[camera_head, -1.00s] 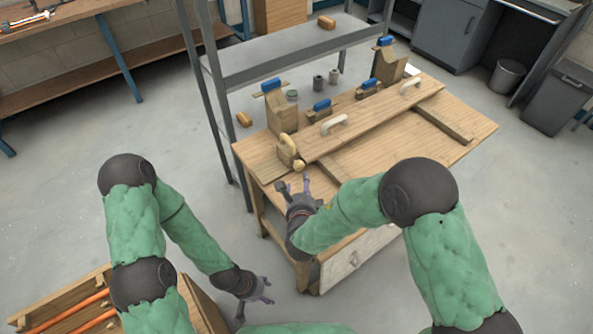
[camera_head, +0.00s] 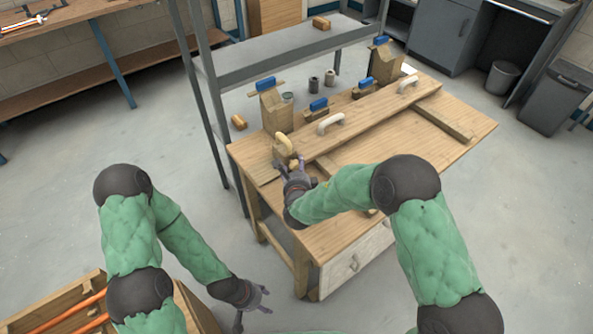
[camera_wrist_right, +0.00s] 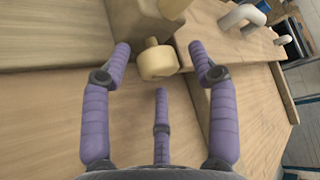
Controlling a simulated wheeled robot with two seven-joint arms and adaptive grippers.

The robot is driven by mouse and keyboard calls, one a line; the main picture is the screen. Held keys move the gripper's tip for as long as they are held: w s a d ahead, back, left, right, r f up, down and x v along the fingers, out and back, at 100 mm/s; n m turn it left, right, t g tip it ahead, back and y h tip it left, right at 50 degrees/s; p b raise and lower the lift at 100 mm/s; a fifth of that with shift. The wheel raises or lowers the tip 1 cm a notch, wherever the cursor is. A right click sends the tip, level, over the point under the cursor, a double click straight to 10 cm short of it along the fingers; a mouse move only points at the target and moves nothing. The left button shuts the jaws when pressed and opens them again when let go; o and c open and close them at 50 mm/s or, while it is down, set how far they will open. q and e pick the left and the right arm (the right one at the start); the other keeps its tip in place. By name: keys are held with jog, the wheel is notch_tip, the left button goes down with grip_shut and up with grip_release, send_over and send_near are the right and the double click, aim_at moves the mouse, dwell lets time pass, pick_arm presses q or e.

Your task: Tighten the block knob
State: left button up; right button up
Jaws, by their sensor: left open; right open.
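The block knob (camera_wrist_right: 158,62) is a pale round wooden knob on a short stem. In the right wrist view it sticks out from the wooden block (camera_wrist_right: 172,8), ahead of and between my right gripper's spread fingers. My right gripper (camera_wrist_right: 160,75) is open, with purple fingers apart from each other; I cannot tell if any finger touches the knob. In the head view my right gripper (camera_head: 288,165) is at the block (camera_head: 283,147) on the bench's left end and partly hides the knob. My left gripper (camera_head: 262,300) is open and empty, low beside the bench.
The wooden workbench (camera_head: 400,165) carries a long board with white handles (camera_head: 330,123), blue-handled tools (camera_head: 318,104) and small cans (camera_head: 313,84). A grey metal shelf frame (camera_head: 280,62) stands behind. A wooden crate with orange pipes (camera_head: 85,310) is at lower left.

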jog(key=c, duration=1.1)
jog(key=shift+r, duration=0.1)
jog(key=shift+m+g+p, duration=0.3)
jog(key=shift+m+g, duration=0.1)
jog(key=shift+m, duration=0.1)
jog(key=o, duration=1.1)
jog(key=shift+d, duration=0.1)
